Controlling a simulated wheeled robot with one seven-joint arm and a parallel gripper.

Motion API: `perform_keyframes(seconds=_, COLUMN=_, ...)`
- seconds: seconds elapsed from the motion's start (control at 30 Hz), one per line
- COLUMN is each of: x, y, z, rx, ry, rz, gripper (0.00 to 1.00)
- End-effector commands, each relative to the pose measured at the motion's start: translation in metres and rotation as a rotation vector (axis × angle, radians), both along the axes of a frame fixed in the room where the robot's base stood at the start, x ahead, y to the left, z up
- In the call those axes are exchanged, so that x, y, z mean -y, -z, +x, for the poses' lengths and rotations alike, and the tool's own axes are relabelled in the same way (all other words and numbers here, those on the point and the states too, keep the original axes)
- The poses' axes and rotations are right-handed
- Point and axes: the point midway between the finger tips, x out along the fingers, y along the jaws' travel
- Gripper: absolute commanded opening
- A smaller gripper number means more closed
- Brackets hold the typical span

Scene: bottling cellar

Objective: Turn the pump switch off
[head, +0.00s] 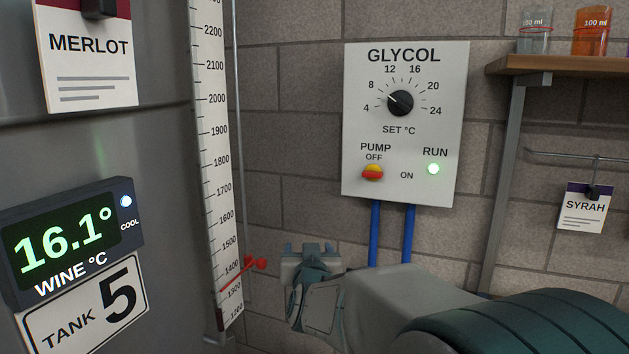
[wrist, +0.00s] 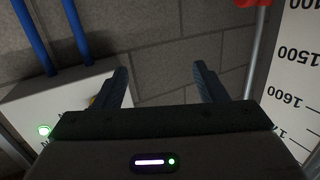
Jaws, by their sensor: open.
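The white GLYCOL panel (head: 440,110) hangs on the block wall in the head view. Its pump switch (head: 373,172) is a small red and yellow knob under "OFF" and left of "ON"; which way it points is too small to tell. The green RUN lamp (head: 433,169) is lit. My gripper (head: 308,247) is open and empty, below and left of the panel, apart from it. In the wrist view my gripper (wrist: 162,70) spreads its fingers before bare wall. The panel (wrist: 70,95) is at left there, with a yellow bit of the switch (wrist: 92,101) mostly hidden by the left finger.
A temperature dial (head: 400,103) sits above the switch. Blue pipes (head: 375,235) drop from the panel. A wooden shelf (head: 560,65) with beakers is at right.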

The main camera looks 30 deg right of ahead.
Motion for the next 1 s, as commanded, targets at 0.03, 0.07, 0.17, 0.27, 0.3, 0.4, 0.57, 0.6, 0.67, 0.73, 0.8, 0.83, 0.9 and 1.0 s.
perform_keyframes(seconds=0.03, x=0.018, y=-0.008, z=0.001, rx=0.059, ry=0.062, rz=-0.04, gripper=0.65)
perform_keyframes(seconds=0.07, x=0.028, y=-0.014, z=0.0, rx=0.095, ry=0.098, rz=-0.065, gripper=0.65)
perform_keyframes(seconds=0.17, x=0.056, y=-0.032, z=-0.006, rx=0.2, ry=0.214, rz=-0.148, gripper=0.65)
perform_keyframes(seconds=0.27, x=0.075, y=-0.047, z=-0.016, rx=0.278, ry=0.31, rz=-0.224, gripper=0.65)
perform_keyframes(seconds=0.3, x=0.081, y=-0.052, z=-0.02, rx=0.303, ry=0.342, rz=-0.249, gripper=0.65)
perform_keyframes(seconds=0.4, x=0.091, y=-0.06, z=-0.028, rx=0.345, ry=0.401, rz=-0.296, gripper=0.65)
perform_keyframes(seconds=0.57, x=0.099, y=-0.067, z=-0.031, rx=0.371, ry=0.436, rz=-0.326, gripper=0.65)
perform_keyframes(seconds=0.6, x=0.102, y=-0.07, z=-0.029, rx=0.372, ry=0.438, rz=-0.328, gripper=0.65)
perform_keyframes(seconds=0.67, x=0.108, y=-0.073, z=-0.024, rx=0.372, ry=0.439, rz=-0.328, gripper=0.65)
perform_keyframes(seconds=0.73, x=0.116, y=-0.078, z=-0.017, rx=0.372, ry=0.439, rz=-0.329, gripper=0.65)
perform_keyframes(seconds=0.8, x=0.126, y=-0.084, z=-0.008, rx=0.37, ry=0.437, rz=-0.328, gripper=0.65)
perform_keyframes(seconds=0.83, x=0.131, y=-0.087, z=-0.004, rx=0.371, ry=0.438, rz=-0.328, gripper=0.65)
perform_keyframes(seconds=0.9, x=0.142, y=-0.093, z=0.005, rx=0.37, ry=0.438, rz=-0.328, gripper=0.65)
perform_keyframes(seconds=1.0, x=0.157, y=-0.101, z=0.018, rx=0.37, ry=0.437, rz=-0.328, gripper=0.65)
